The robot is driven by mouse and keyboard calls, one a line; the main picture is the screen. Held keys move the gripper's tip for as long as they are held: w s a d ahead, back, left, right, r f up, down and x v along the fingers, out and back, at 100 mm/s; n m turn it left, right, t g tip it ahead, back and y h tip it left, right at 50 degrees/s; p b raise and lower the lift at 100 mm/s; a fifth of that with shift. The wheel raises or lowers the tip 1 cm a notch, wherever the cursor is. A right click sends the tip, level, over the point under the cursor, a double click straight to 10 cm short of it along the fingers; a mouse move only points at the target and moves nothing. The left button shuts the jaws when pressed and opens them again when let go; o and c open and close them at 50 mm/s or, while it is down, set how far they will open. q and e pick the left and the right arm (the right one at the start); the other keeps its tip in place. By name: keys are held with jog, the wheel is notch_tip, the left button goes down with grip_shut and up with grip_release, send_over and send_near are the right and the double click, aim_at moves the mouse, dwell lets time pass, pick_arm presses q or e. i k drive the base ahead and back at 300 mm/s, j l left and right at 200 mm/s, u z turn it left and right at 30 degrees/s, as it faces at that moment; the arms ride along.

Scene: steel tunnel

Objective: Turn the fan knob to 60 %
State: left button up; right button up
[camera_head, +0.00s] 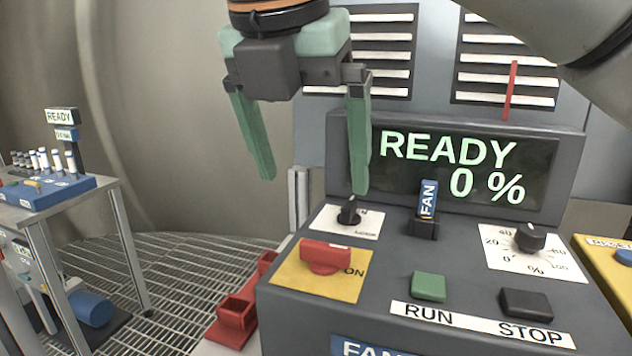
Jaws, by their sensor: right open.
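The black fan knob (530,238) sits on a white dial plate (510,262) marked in % at the right of the fan console (385,262). Where its pointer stands is too small to tell. The display (455,165) reads READY and 0 %. My right gripper (314,184) hangs at the upper middle, fingers down and apart, empty. It is well to the left of the fan knob. One finger covers the left part of the display's frame, above a smaller black switch (349,212). My left gripper is not in view.
A red switch (325,256) on a yellow plate, a blue FAN tag (428,198), a green RUN button (429,286) and a black STOP button (526,303) surround the knobs. A yellow box (597,268) stands at right. My arm crosses the upper right.

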aim_at(531, 238)
jog(key=k, duration=1)
